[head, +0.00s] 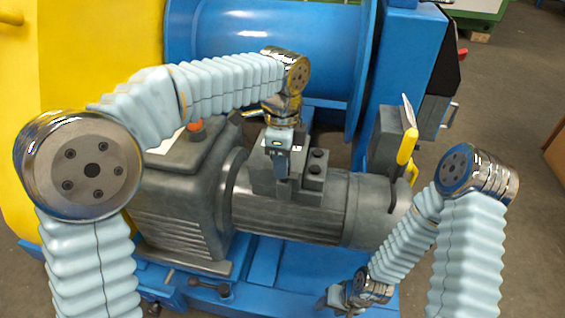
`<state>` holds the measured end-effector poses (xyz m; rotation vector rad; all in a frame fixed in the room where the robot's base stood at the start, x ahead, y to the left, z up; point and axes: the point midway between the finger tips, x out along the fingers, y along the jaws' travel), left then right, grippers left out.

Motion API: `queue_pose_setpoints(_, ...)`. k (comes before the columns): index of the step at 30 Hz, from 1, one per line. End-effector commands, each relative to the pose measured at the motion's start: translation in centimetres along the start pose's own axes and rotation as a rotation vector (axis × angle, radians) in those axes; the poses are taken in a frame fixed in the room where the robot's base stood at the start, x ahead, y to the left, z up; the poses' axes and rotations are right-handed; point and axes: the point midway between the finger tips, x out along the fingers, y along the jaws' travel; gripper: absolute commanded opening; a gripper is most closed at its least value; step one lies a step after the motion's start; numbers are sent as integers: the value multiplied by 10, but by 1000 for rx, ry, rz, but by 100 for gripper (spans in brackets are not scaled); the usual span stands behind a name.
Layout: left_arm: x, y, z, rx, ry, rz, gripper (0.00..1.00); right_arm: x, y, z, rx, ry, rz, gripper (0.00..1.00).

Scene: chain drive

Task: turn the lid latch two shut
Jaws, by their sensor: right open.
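A dark grey terminal box (312,185) sits on top of the ribbed motor (290,210). Small dark round fittings (317,154) stand on its right part; I cannot tell whether one of them is lid latch two, or how a latch is turned. My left gripper (281,178) points down at the box, its fingers over or against its top left of these fittings. Its fingers look close together and hide part of the box; what lies between them is hidden. My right gripper (338,300) is open, low at the front, away from the box.
A gearbox (185,215) with an orange-red cap (196,128) adjoins the motor on the left. A yellow handle (407,147) stands up at the right. A large blue drum (270,45) is behind, a yellow panel (95,60) at left.

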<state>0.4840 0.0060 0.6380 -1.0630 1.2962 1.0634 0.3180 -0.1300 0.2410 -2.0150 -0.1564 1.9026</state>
Motion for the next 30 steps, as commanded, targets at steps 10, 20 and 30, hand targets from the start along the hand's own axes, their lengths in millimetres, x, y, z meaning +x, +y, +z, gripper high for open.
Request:
queue_pose_setpoints(10, 0, 0, 0, 0, 0, 0, 11, 0, 0, 0, 0, 0, 0, 52)
queue_pose_setpoints(20, 0, 0, 0, -8, 0, 0, 0, -1, 0, 0, 0, 0, 0, 52)
queue_pose_setpoints(30, -3, 1, 0, -152, 0, 1, 0, -13, -6, 1, -3, -2, -2, 52)
